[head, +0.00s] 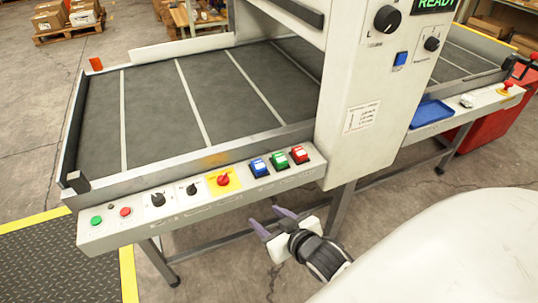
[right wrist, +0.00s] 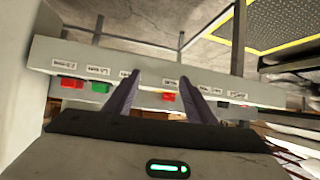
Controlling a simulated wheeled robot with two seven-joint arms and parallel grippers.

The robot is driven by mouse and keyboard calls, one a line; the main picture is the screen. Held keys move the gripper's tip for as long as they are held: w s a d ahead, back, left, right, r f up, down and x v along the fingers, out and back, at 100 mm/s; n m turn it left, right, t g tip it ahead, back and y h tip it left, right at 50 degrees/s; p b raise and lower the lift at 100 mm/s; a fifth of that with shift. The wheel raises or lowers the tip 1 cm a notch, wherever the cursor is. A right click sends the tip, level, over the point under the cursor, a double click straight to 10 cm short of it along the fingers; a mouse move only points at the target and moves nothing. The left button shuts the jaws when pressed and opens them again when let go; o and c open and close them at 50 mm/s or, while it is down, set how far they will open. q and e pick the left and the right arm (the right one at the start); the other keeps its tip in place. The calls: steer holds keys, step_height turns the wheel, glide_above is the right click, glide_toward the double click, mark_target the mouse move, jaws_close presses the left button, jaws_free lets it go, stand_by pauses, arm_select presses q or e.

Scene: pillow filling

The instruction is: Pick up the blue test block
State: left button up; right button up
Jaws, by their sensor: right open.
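My right gripper (head: 268,217) is open and empty, in front of and below the panel, apart from these pieces. In the right wrist view its two grey-purple fingers (right wrist: 158,78) are spread with nothing between them, and no blue piece is clear there. My left gripper is not in view.
The control panel (head: 150,224) carries several knobs and buttons. The dark machine bed (head: 150,115) lies behind it. The tall white housing (head: 360,135) stands right of the bed and bears a blue square (head: 400,58). A blue tray (head: 432,113) lies farther right. Open floor is below the panel.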

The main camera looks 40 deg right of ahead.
steer(key=m+t+h, duration=0.1)
steer(key=m+h, duration=0.1)
glide_toward(259, 164)
steer(key=x, duration=0.8)
steer(key=shift+w+f+b, duration=0.1)
steer(key=shift+w+b, duration=0.1)
steer(key=shift+b, duration=0.2)
steer(key=c, duration=1.2)
steer(key=shift+o, duration=0.2)
